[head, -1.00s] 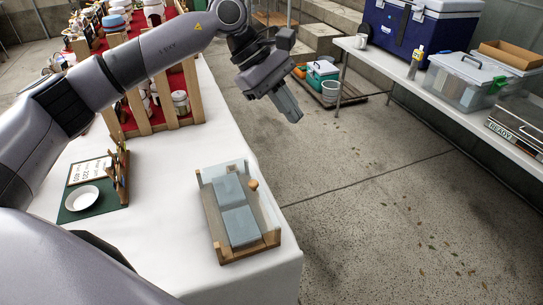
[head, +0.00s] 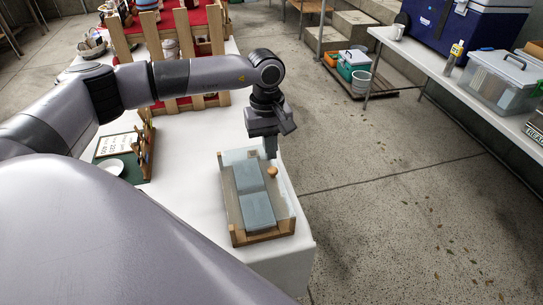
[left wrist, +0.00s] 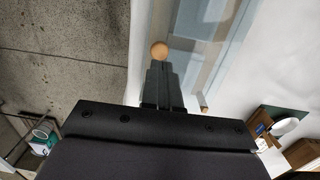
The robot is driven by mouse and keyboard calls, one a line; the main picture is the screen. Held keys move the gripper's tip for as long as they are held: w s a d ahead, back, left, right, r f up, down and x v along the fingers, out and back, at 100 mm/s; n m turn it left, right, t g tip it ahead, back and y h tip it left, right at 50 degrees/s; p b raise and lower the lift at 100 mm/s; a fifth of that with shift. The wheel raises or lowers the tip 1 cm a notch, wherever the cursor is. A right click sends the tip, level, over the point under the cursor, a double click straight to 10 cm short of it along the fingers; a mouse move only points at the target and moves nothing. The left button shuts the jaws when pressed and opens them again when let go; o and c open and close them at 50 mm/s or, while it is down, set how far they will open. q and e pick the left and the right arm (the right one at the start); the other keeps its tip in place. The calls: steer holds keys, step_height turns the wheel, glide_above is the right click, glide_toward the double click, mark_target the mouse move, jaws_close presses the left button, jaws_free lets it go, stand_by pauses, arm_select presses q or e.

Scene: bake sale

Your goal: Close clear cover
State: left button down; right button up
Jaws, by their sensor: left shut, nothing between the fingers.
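The clear cover (head: 283,196) is a see-through panel with a round wooden knob (head: 272,171), on a wood-ended case (head: 264,237) on the white table. Grey-blue blocks (head: 257,208) lie inside. I cannot tell the cover's exact angle. My left gripper (head: 271,153) points down at the far right corner of the case, close to the knob. In the left wrist view its fingers (left wrist: 160,72) are shut and empty, with the knob (left wrist: 159,50) just beyond their tips. I cannot tell whether they touch. My right gripper is not in view.
A wooden stand (head: 190,47) with red shelves is behind. The table's right edge is close to the case, with open concrete floor (head: 400,190) beyond.

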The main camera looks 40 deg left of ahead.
mark_target(272, 169)
arm_select(q)
steer(key=shift+d+f, duration=0.15)
steer(key=shift+f, duration=1.5)
